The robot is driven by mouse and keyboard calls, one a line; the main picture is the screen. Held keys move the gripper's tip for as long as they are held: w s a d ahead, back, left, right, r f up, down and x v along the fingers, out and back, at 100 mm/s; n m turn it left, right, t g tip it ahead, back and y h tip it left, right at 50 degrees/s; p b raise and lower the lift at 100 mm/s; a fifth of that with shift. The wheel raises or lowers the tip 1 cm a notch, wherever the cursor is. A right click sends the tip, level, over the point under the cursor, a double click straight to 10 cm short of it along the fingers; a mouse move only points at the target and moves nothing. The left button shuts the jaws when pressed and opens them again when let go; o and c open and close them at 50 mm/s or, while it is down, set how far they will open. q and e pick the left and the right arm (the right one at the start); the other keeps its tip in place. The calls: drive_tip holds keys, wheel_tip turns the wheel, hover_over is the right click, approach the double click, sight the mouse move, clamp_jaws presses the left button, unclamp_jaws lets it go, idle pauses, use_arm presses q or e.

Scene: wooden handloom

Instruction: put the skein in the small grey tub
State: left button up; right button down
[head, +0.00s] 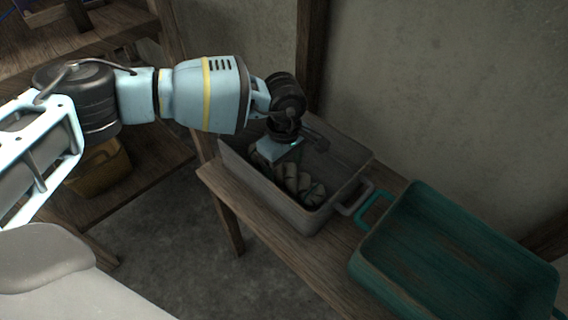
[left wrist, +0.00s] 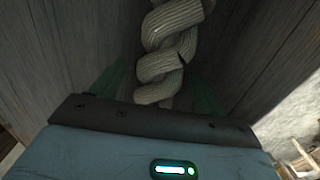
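The small grey tub (head: 335,215) stands on a wooden bench, open at the top, with a grey handle at its right end. The skein (head: 303,186), a pale, twisted hank, lies inside the tub near its floor. It also shows in the left wrist view (left wrist: 165,55), running away from the gripper. My left gripper (head: 277,160) points down inside the tub, over the skein's left part. In the left wrist view its dark teal fingers stand apart on either side of the skein, in shadow. The lower fingertips are hidden in the head view. My right gripper is in neither view.
A larger teal tub (head: 455,255) with a teal handle stands right of the grey one on the bench (head: 285,240). A concrete wall and a dark post are close behind. A yellowish bin (head: 100,170) sits on a low shelf at left.

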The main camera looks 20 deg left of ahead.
sight(284, 165)
use_arm(q)
drive_tip(key=shift+r, duration=0.4)
wheel_tip(284, 165, up, 12)
drive_tip(key=p, duration=0.3)
drive_tip(key=shift+f, duration=0.25)
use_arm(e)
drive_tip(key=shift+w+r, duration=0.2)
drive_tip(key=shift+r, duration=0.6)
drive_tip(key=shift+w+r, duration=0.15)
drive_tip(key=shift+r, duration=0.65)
